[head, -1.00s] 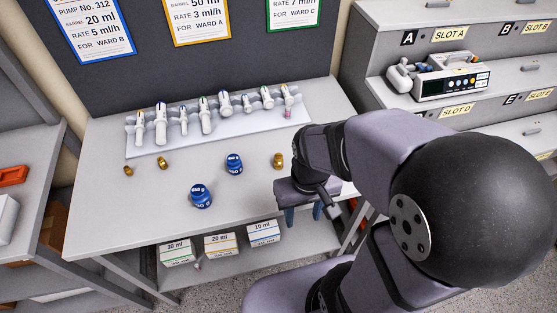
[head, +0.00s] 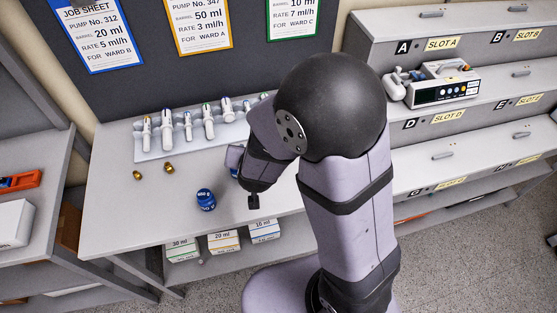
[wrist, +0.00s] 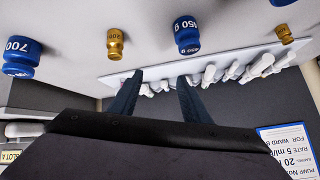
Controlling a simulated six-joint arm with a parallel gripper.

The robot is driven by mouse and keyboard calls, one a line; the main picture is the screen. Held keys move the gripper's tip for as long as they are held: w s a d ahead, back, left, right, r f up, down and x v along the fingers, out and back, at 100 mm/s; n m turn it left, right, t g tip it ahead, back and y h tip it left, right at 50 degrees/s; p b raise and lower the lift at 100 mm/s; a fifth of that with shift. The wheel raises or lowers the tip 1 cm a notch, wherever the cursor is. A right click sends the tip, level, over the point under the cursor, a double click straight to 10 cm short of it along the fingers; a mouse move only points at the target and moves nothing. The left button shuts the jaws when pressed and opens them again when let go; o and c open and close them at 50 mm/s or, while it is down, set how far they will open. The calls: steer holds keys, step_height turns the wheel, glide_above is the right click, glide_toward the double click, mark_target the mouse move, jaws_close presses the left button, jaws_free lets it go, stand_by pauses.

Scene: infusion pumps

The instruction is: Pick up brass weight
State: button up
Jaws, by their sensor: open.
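Two small brass weights, one on the left (head: 138,175) and one just right of it (head: 168,167), stand on the table in the head view. The wrist view shows a brass weight (wrist: 115,43) between two blue weights, and another brass weight (wrist: 284,33) farther right. I cannot tell which matches which between views. My gripper (wrist: 160,76) is open and empty, its two dark fingers apart, pointing toward the white tray (wrist: 120,76). In the head view my arm hides the fingers and the table's right part.
A blue weight (head: 206,199) stands mid-table; another is mostly hidden behind my arm. The wrist view shows blue weights marked 700 (wrist: 22,55) and 850 (wrist: 187,35). Several syringes (head: 208,124) lie on the tray at the back. A pump (head: 440,86) sits on the right shelf.

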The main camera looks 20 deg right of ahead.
mark_target(270, 191)
steer(key=d+r+m+t+h, duration=0.2)
steer(key=d+h, duration=0.1)
steer(key=h, duration=0.2)
steer(key=s+f+t+h+b, duration=0.1)
steer(key=s+f+b, duration=0.1)
steer(key=f, duration=0.1)
steer(key=s+f+t+h+b, duration=0.1)
steer(key=s+f, duration=0.1)
steer(key=f, duration=0.1)
steer(key=s+f+t+h+b, duration=0.1)
steer(key=s+f+b, duration=0.1)
steer(key=f, duration=0.1)
steer(key=shift+s+a+h+b, duration=0.1)
steer(key=shift+h+b, duration=0.2)
steer(key=shift+b, duration=0.05)
steer(key=shift+s+f, duration=0.25)
steer(key=shift+r+p+x, duration=0.2)
steer(key=shift+p+x, duration=0.6)
steer(key=shift+x, duration=0.8)
steer(key=shift+r+p+x, duration=0.25)
steer(key=shift+p+x, duration=0.55)
steer(key=shift+x, duration=0.8)
steer(key=shift+w+d+f, duration=0.1)
steer(key=shift+w+d, duration=0.15)
steer(key=shift+w, duration=0.15)
jaws_close()
